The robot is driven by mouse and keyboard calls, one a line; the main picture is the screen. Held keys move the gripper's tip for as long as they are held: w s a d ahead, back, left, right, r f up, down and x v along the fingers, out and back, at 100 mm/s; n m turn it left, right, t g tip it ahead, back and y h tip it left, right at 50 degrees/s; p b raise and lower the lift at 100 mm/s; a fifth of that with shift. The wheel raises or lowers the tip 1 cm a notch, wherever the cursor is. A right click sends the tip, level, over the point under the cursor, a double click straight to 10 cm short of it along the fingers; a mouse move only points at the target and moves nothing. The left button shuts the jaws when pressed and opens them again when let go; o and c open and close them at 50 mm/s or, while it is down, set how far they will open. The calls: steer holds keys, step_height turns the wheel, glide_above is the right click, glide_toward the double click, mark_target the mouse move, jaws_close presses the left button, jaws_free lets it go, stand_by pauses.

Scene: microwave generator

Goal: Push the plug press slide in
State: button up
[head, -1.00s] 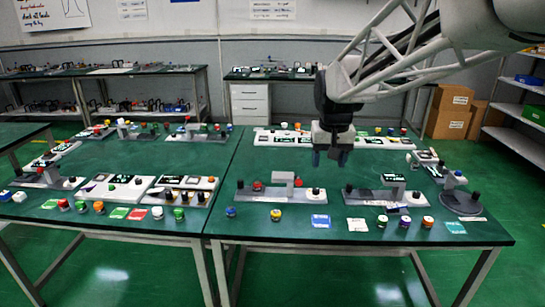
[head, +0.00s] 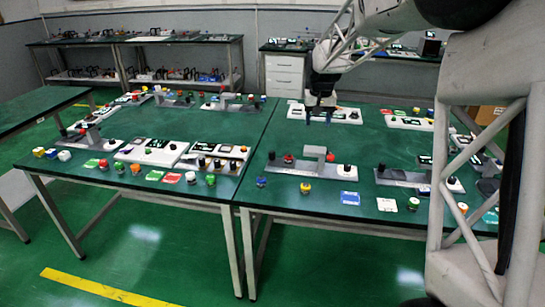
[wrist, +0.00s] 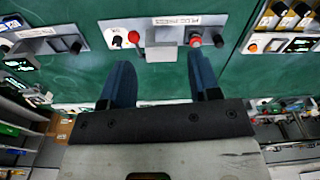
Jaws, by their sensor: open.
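A light grey panel unit stands near the front of the right-hand table. It carries a raised grey block (head: 315,153), a red knob (head: 288,159) and black knobs. In the wrist view the same panel lies beyond the fingers, with its grey block (wrist: 165,46), a red knob (wrist: 134,37) and a label too small to read surely. I cannot tell for certain which part is the plug press slide. My gripper (head: 318,117) is above the table, behind this unit in the head view. Its two blue fingers (wrist: 158,72) are apart with nothing between them.
Another grey panel unit (head: 417,180) stands to the right. White panels (head: 152,151) fill the front of the left table section. Loose coloured buttons and cards, such as a blue card (head: 350,198), line the front edge. Green tabletop (head: 370,145) between the rows is bare.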

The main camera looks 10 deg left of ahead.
steer(key=w+a+f, duration=0.9)
steer(key=w, duration=0.1)
steer(key=n, duration=0.1)
glide_above(272, 151)
steer(key=shift+g, duration=0.4)
step_height(272, 151, down, 11)
steer(key=shift+s+d+f, duration=0.1)
steer(key=shift+f, duration=0.2)
steer(key=shift+f, duration=3.9)
jaws_close()
